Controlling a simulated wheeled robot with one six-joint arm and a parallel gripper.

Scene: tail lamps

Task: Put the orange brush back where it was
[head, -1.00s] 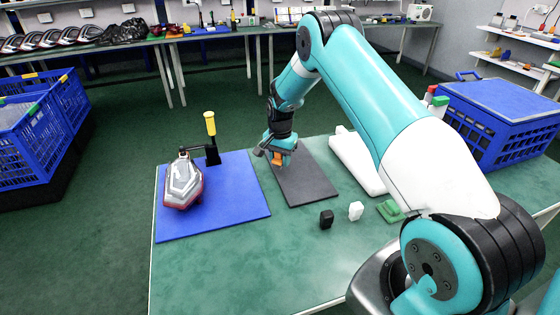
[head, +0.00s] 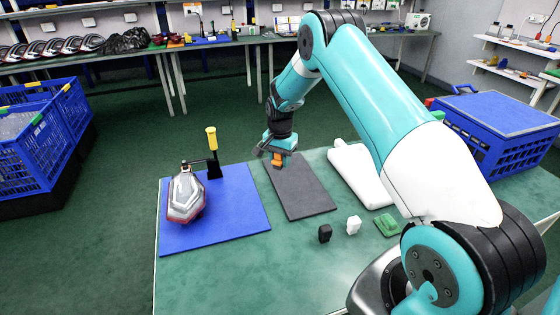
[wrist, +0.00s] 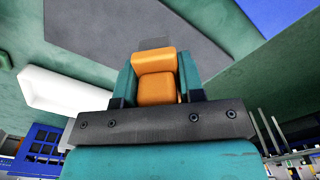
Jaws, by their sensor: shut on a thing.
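My gripper (head: 277,149) is shut on the orange brush (head: 277,160), at the far end of the dark grey mat (head: 304,194). In the wrist view the orange brush (wrist: 156,82) sits between the two teal fingers, with a grey part at its far end. The grey mat (wrist: 150,25) shows beyond it there. The brush seems to be just above the mat's far edge; I cannot tell whether it touches.
A blue mat (head: 240,212) at left bears a lamp (head: 186,197) and a clamp with a yellow handle (head: 211,139). A white piece (head: 357,172) lies right of the grey mat. Black (head: 325,233), white (head: 353,225) and green (head: 387,225) blocks stand nearer. A blue crate (head: 500,125) is at right.

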